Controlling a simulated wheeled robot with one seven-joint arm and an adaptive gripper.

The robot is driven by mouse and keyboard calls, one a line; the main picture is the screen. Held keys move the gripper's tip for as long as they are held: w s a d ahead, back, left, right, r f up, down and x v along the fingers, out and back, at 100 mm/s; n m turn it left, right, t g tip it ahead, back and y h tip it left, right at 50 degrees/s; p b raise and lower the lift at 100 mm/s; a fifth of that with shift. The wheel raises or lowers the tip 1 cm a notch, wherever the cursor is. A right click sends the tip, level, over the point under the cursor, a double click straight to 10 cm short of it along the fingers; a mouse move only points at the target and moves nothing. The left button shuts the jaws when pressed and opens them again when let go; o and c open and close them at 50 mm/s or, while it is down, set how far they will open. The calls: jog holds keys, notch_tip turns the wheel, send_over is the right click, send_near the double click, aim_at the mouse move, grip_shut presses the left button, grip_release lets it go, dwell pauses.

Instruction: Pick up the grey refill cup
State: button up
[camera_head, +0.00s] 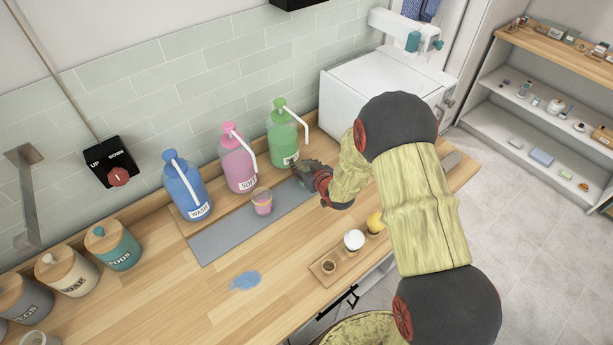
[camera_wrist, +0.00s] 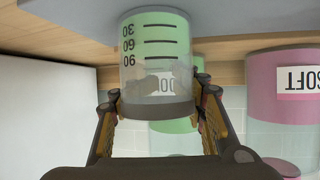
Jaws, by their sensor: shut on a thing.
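The grey refill cup (camera_wrist: 155,108) is a clear measuring cup with a grey rim band, black level marks and green liquid inside. My gripper (camera_wrist: 158,92) is shut on it, with one finger on each side near the rim. The wrist view is upside down, and the cup looks upright. In the head view my gripper (camera_head: 308,177) is at the right end of the grey mat (camera_head: 222,237), in front of the green pump bottle (camera_head: 282,142). The cup is mostly hidden there by the fingers. I cannot tell whether it touches the mat.
A cup of pink liquid (camera_head: 262,203) stands on the mat, below the pink SOFT bottle (camera_head: 238,166). The blue WASH bottle (camera_head: 186,190) is further left. A blue puddle (camera_head: 244,281) and a wooden tray (camera_head: 322,275) with small items lie in front.

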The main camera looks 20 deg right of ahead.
jog(key=shift+r, duration=0.8)
jog(key=s+r, duration=0.3)
jog(key=s, duration=0.1)
jog(key=s+d+r+p, duration=0.1)
jog(key=s+r, duration=0.3)
jog(key=s, duration=0.1)
jog(key=s+r+p, duration=0.1)
jog(key=s+r, duration=0.3)
jog(key=shift+s+d+r, duration=0.15)
jog(key=shift+d, duration=0.1)
jog(key=shift+s+d, duration=0.1)
jog(key=shift+s, duration=0.15)
jog(key=shift+c, duration=0.2)
